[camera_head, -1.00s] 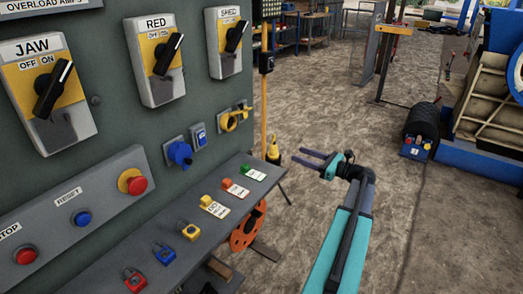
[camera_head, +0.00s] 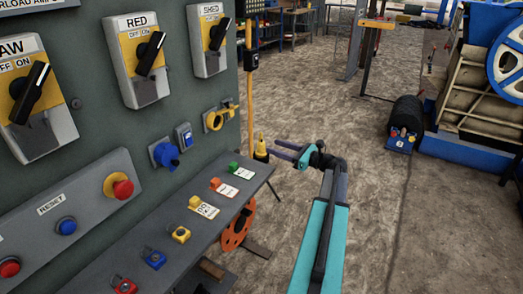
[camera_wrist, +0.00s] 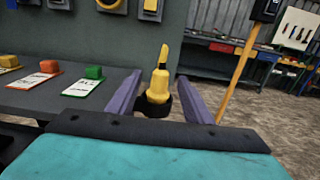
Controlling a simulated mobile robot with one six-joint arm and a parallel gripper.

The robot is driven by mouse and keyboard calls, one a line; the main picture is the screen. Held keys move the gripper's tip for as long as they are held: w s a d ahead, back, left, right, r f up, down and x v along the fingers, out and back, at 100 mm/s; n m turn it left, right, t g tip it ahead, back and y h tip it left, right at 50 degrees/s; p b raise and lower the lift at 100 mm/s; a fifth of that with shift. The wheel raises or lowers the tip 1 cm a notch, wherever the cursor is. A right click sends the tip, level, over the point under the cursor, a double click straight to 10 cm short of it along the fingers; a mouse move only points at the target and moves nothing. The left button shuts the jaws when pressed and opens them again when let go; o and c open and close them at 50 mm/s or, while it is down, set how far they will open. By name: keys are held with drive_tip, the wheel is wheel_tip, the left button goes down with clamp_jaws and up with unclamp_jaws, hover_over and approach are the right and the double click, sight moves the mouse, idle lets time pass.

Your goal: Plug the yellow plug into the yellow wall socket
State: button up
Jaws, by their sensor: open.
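The yellow plug (camera_head: 261,145) stands upright with its black lower end down, just past the panel's shelf. In the wrist view the yellow plug (camera_wrist: 157,88) appears between the two purple fingers. My gripper (camera_head: 274,149) is open and empty, its fingertips close to the plug on its right side in the head view. My gripper also shows in the wrist view (camera_wrist: 159,79). I cannot tell whether the fingers reach around the plug. The yellow wall socket (camera_head: 213,121) is on the grey-green panel, with a yellow part sticking out at its right. Its lower edge shows in the wrist view (camera_wrist: 109,5).
A blue socket (camera_head: 163,154) and a small blue switch (camera_head: 184,136) sit left of the yellow socket. The shelf (camera_head: 168,211) below carries padlocks and tagged coloured blocks. A yellow post (camera_head: 251,100) rises behind the plug.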

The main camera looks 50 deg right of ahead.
sight(264, 143)
drive_tip(key=shift+x, duration=1.6)
drive_tip(key=shift+d+x, duration=0.1)
drive_tip(key=shift+x, duration=1.2)
drive_tip(key=shift+d+x, duration=0.15)
drive_tip(key=shift+x, duration=1.15)
clamp_jaws()
